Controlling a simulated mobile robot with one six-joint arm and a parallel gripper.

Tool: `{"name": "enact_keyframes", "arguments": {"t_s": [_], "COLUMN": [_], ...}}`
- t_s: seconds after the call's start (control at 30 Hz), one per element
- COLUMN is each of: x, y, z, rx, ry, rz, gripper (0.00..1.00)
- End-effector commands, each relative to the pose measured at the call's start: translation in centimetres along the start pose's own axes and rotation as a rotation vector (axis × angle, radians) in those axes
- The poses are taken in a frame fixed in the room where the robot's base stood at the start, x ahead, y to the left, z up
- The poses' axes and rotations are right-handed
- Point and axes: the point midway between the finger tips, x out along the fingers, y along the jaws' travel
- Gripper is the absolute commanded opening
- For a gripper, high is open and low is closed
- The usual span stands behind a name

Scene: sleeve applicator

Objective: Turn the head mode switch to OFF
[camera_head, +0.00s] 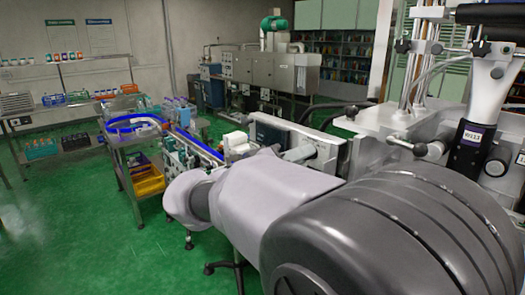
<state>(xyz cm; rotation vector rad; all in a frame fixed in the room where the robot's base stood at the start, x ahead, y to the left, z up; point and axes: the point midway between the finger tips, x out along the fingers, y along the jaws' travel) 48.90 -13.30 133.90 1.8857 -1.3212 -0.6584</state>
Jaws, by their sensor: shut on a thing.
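The head mode switch cannot be made out in this view. The sleeve applicator's grey metal body and upright posts (412,68) stand at the right. A dark-faced box with a pale housing (290,138) sits behind my arm, near the blue conveyor's end. My arm's large grey joint and pale link fill the lower middle and right, and the arm bends at the left. My gripper's fingers cannot be picked out; they seem hidden behind my own arm or the machine parts. What they touch does not show.
A blue-edged conveyor (197,146) runs from a round blue-rimmed table (132,125) towards the machine. Yellow bins (150,187) sit under that table. Shelves with bottles (58,62) stand at the left. Open green floor (85,225) lies at the lower left.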

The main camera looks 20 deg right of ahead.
Motion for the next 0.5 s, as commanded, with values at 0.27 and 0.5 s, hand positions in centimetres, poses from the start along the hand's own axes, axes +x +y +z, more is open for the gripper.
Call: {"name": "enact_keyframes", "arguments": {"t_s": [0.27, 0.5], "x": [0.00, 0.00], "y": [-0.01, -0.07], "z": [0.03, 0.07], "rx": [-0.085, -0.104], "ry": [-0.002, -0.001], "rz": [0.000, 0.000], "gripper": [0.00, 0.00]}}
